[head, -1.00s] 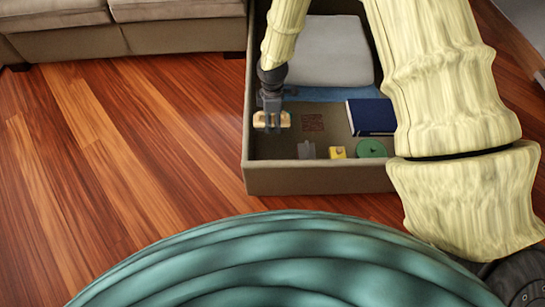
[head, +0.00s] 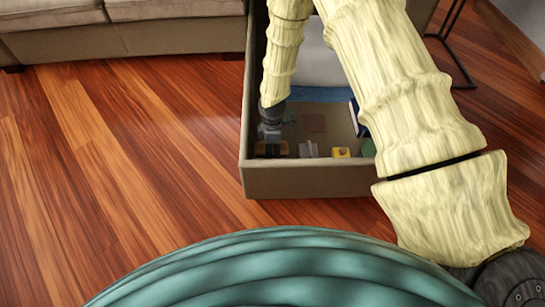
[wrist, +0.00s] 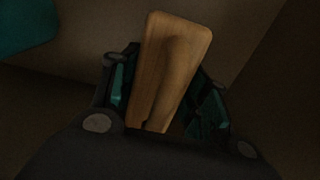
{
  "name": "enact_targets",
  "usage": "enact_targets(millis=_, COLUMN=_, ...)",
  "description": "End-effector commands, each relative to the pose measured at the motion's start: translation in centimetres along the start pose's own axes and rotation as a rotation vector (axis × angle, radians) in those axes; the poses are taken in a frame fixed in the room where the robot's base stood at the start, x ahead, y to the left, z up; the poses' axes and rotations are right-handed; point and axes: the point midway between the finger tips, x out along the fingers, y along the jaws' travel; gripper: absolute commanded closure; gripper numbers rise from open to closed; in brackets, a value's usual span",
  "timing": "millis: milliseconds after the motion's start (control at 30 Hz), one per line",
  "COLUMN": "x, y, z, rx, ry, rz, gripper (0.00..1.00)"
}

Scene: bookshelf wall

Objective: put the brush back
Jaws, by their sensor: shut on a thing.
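The brush (wrist: 178,65) is a wooden block with a rounded raised grip, seen between my gripper's fingers in the wrist view. My gripper (wrist: 165,100) is shut on it. In the head view my gripper (head: 271,140) is down inside the near left corner of a brown open box (head: 310,182), and the brush (head: 272,150) is in shadow below it. Whether the brush touches the box floor cannot be told. The bristles are hidden.
In the box are a small grey item (head: 308,149), a yellow block (head: 341,152), a dark red patch (head: 314,122), a partly hidden green disc (head: 368,147) and a blue book (head: 357,118). Grey fabric (head: 318,60) lies at the back. A sofa (head: 120,38) stands at far left.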

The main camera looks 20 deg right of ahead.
Motion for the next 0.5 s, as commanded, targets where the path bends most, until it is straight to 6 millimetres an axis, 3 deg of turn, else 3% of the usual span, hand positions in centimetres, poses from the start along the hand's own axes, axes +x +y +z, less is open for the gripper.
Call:
enact_targets(millis=333, x=3.9, y=-0.1, z=0.0, rx=0.0, ry=0.0, rz=-0.001, gripper=0.74)
enact_targets(millis=500, x=4.2, y=0.0, z=0.0, rx=0.0, ry=0.001, rz=0.0, gripper=0.74)
